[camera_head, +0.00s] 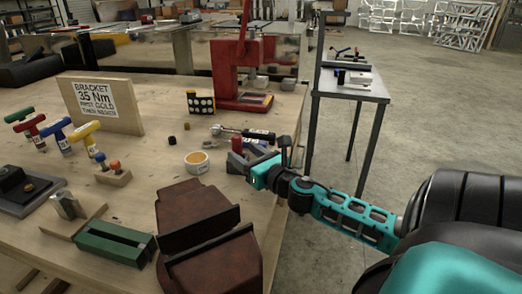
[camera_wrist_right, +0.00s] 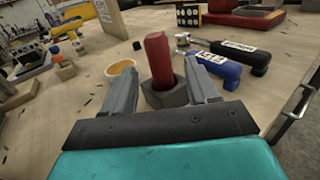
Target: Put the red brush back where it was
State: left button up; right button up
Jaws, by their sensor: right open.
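A red upright piece (camera_wrist_right: 157,58), which I take for the red brush, stands in a dark grey block (camera_wrist_right: 168,97) in the right wrist view. It leans slightly. In the head view its red top (camera_head: 237,145) shows near the table's right edge, partly hidden by my gripper. My right gripper (camera_wrist_right: 162,66) is open, with one finger on each side of the red piece; I cannot tell whether either finger touches it. In the head view the same gripper (camera_head: 250,166) is low over the table edge. My left gripper is not in view.
Behind are a torque wrench (camera_head: 243,132) and a red press (camera_head: 236,70). Brown vise-like blocks (camera_head: 195,213) stand in front. Blue and black labelled handles (camera_wrist_right: 218,68) lie close right in the wrist view.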

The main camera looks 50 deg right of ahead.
jog(key=shift+s+a, duration=0.25)
jog(key=shift+s, duration=1.25)
jog(key=shift+s+a, duration=0.2)
jog(key=shift+s, duration=1.3)
